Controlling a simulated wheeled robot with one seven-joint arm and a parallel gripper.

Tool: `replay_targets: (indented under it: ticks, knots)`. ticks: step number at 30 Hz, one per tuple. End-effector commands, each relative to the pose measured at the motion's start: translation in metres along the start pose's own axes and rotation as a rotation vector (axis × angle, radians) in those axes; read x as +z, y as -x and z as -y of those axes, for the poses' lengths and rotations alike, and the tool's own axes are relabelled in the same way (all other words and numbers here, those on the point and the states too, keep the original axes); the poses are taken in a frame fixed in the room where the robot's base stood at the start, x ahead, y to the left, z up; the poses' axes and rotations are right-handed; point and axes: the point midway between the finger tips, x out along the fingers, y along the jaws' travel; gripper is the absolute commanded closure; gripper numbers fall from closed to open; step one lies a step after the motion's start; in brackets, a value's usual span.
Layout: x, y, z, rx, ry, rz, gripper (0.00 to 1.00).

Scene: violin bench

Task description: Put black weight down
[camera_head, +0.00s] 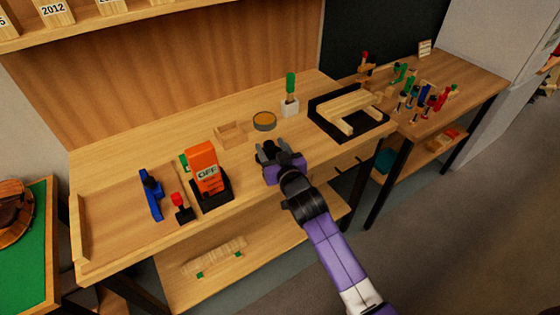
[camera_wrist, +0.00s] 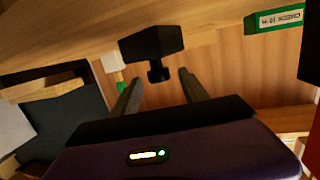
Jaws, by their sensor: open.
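The black weight (camera_wrist: 150,44) shows in the wrist view as a wide dark block with a small knob. The knob points toward my gripper (camera_wrist: 161,77) and sits at the gap between the fingertips. The fingers are spread apart with space on both sides of the knob, and I see no grip on it. In the head view my gripper (camera_head: 271,149) is over the front part of the bench (camera_head: 130,150), right of the orange box. There I cannot make out the weight apart from the dark fingers. Whether its base rests on the bench is unclear.
The orange box (camera_head: 203,168) stands left of my gripper. A small wooden tray (camera_head: 229,134), a round tin (camera_head: 264,121) and a green-handled tool in a white block (camera_head: 290,108) lie behind. A black tray (camera_head: 318,103) with a wooden frame is at the right.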

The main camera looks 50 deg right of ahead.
Motion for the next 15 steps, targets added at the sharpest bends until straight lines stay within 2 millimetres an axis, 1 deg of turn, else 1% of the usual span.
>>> replay_targets:
  ticks: [1, 3, 9, 12, 15]
  knots:
    - [0.002, 0.011, 0.000, 0.000, 0.001, 0.002, 0.48]
    - [0.003, 0.026, 0.000, -0.001, 0.000, 0.001, 0.48]
    - [0.002, 0.065, 0.000, -0.001, 0.000, 0.001, 0.48]
    - [0.002, 0.080, 0.000, -0.001, 0.001, 0.001, 0.48]
    - [0.001, 0.090, 0.000, -0.001, 0.001, 0.000, 0.48]
